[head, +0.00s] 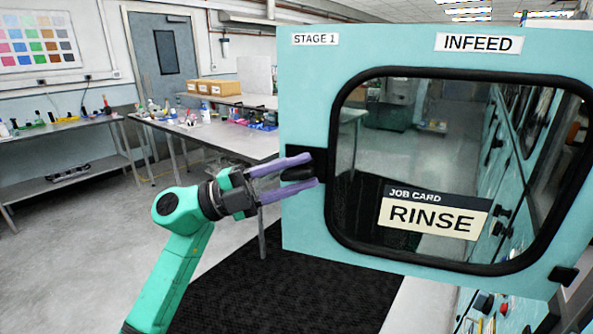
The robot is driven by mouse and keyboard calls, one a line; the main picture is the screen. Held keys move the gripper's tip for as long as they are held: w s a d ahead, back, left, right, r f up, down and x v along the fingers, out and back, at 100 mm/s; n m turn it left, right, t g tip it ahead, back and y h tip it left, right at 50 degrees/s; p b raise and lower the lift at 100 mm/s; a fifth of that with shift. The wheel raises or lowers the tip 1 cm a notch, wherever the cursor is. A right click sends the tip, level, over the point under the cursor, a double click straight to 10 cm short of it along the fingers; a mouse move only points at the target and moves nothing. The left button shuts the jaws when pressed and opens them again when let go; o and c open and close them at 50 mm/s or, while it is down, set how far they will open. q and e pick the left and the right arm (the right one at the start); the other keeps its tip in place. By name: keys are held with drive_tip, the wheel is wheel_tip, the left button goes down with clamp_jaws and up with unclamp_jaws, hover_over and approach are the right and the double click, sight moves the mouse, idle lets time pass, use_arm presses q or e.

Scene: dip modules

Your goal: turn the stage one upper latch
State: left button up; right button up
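A teal door panel (302,80) marked STAGE 1 and INFEED fills the right side of the head view. A black latch handle (297,174) sits at its left edge, beside a dark plate. My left gripper (312,170) has its two purple fingers apart, one above and one below this handle. The handle lies between them, but whether the fingers press on it is not clear. A second black latch-like piece (563,275) shows at the door's lower right. No label tells which is the upper latch. My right gripper is not in view.
The door has a black-framed window with a RINSE job card (433,214). A grey workbench (225,140) with small items stands behind my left arm, and another bench (65,128) stands at the far left. A black floor mat (270,290) lies below the door.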

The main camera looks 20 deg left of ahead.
use_arm(q)
clamp_jaws()
drive_tip(key=shift+r+m+g+y+p, duration=0.2)
drive_tip(key=shift+m+g+y+p, duration=0.15)
drive_tip(key=shift+p, duration=0.25)
drive_tip(key=shift+m+g+y+p, duration=0.35)
drive_tip(key=shift+y+p, duration=0.5)
drive_tip(key=shift+f+y, duration=0.15)
drive_tip(key=shift+y, duration=0.25)
drive_tip(key=shift+f, duration=0.1)
drive_tip(key=shift+o, duration=1.6)
unclamp_jaws()
drive_tip(key=shift+a, duration=0.1)
